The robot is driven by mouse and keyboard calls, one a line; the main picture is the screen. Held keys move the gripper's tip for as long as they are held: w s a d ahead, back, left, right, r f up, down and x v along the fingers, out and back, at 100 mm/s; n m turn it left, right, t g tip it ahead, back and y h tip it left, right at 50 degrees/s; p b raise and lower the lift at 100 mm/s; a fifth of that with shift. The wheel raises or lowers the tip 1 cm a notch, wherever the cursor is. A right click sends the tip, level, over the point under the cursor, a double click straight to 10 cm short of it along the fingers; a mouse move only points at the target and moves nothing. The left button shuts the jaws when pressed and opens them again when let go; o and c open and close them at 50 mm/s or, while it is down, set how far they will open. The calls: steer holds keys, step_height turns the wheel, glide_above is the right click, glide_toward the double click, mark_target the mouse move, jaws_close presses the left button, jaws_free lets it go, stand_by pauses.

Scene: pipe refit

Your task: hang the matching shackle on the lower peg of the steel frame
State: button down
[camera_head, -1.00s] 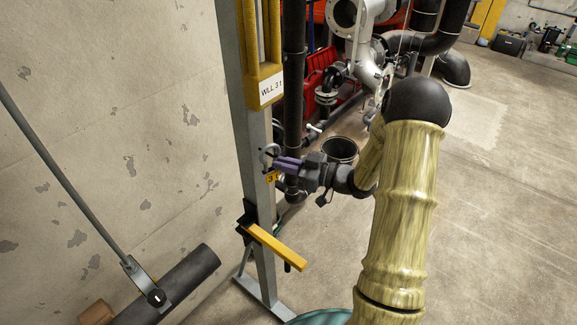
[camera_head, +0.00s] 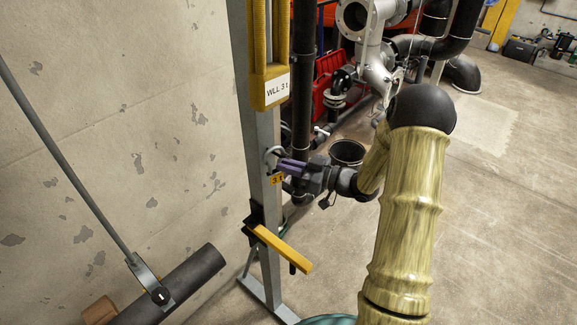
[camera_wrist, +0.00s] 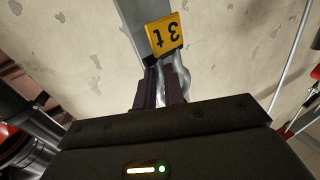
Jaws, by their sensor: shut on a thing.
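My gripper (camera_head: 286,167) is shut on a grey metal shackle (camera_head: 271,157) with a yellow "3 t" tag (camera_head: 277,180). The shackle is in front of the grey steel frame's upright (camera_head: 263,130), above the lower peg. In the wrist view the gripper (camera_wrist: 160,90) shows dark fingers around the shackle (camera_wrist: 180,78), and the tag (camera_wrist: 165,36) lies beyond the fingertips. The lower peg (camera_head: 280,248) is a yellow bar sticking out from a black mount, and it is empty. A yellow sling with a "WLL 3 t" label (camera_head: 277,90) hangs higher on the frame.
A pale wall (camera_head: 140,130) stands left of the frame. A grey rod and a dark pipe (camera_head: 190,280) are at lower left. A black bucket (camera_head: 347,153), red crates and pipework stand behind.

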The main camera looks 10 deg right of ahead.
steer(key=c, duration=1.4)
jaws_free()
steer(key=b+v, duration=0.4)
steer(key=v, duration=1.3)
steer(key=shift+s, duration=0.2)
steer(key=shift+d, duration=0.2)
steer(key=shift+s, duration=0.1)
